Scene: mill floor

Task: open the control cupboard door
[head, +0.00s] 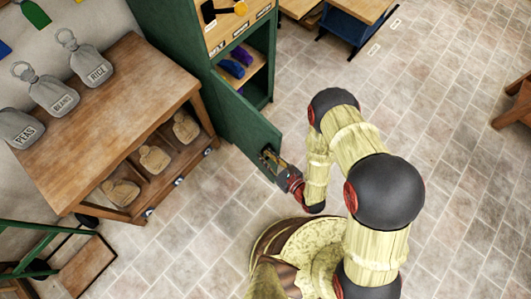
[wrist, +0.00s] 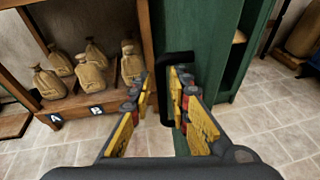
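The green control cupboard (head: 185,50) stands at the upper middle of the head view. Its door (head: 237,122) is swung partly out, and part of the inside shows. In the wrist view the green door face (wrist: 212,40) fills the centre right, with a black upright bar handle (wrist: 164,108) near its edge. My gripper (head: 269,157) is at the door's outer edge. In the wrist view its yellow fingers (wrist: 161,80) come close together on either side of the handle, and it looks shut on it. The fingers hide part of the handle.
A wooden bench (head: 120,75) with labelled grey sacks (head: 85,60) stands left of the door, with tan sacks (head: 154,160) on its lower shelf. Purple and blue items (head: 236,62) lie inside the cupboard. The tiled floor (head: 455,130) at right is mostly clear.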

